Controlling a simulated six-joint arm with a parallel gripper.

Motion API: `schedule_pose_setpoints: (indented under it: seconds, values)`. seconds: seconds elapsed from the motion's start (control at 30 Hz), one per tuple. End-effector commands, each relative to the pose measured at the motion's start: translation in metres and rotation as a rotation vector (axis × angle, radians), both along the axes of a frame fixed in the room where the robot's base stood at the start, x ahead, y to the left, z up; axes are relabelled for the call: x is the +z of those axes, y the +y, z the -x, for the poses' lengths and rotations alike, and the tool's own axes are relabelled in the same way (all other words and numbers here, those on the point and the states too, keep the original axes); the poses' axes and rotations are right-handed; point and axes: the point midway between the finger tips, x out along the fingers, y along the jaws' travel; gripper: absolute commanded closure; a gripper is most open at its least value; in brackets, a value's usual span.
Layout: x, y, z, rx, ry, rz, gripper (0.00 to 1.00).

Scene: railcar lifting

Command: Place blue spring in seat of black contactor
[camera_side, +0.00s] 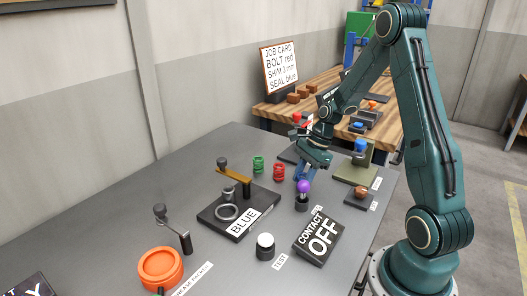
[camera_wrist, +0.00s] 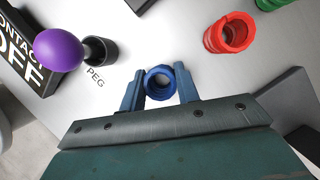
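The blue spring (camera_wrist: 160,82) shows in the wrist view as a short ring seen from its end. My gripper (camera_wrist: 160,88) has one blue finger on each side of it, and both fingers appear to touch it. A black base (camera_side: 207,218) with a BLUE label stands left of the gripper, carrying a grey ring (camera_side: 228,212), a grey post and a brass arm. It looks like the black contactor.
A red spring (camera_side: 279,171) and a green spring (camera_side: 258,164) stand left of my gripper. A purple-topped peg (camera_side: 303,187) stands just in front of it. A black CONTACT OFF block (camera_side: 318,236) and a white-topped button (camera_side: 265,245) are nearer the front. An orange pot (camera_side: 160,267) is at front left.

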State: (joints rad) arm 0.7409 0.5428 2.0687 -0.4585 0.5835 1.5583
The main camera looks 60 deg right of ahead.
Motion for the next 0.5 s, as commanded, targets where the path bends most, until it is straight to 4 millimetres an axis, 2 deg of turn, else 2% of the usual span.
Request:
schedule_pose_setpoints:
  seconds: [0.03, 0.07, 0.5]
  values:
    - [0.0001, 0.0000, 0.0000, 0.000, 0.000, 0.000, 0.94]
    - [0.0002, 0.0000, -0.0001, 0.000, 0.000, 0.000, 0.98]
    - [0.0076, -0.0003, -0.0005, 0.000, -0.002, 0.000, 0.98]
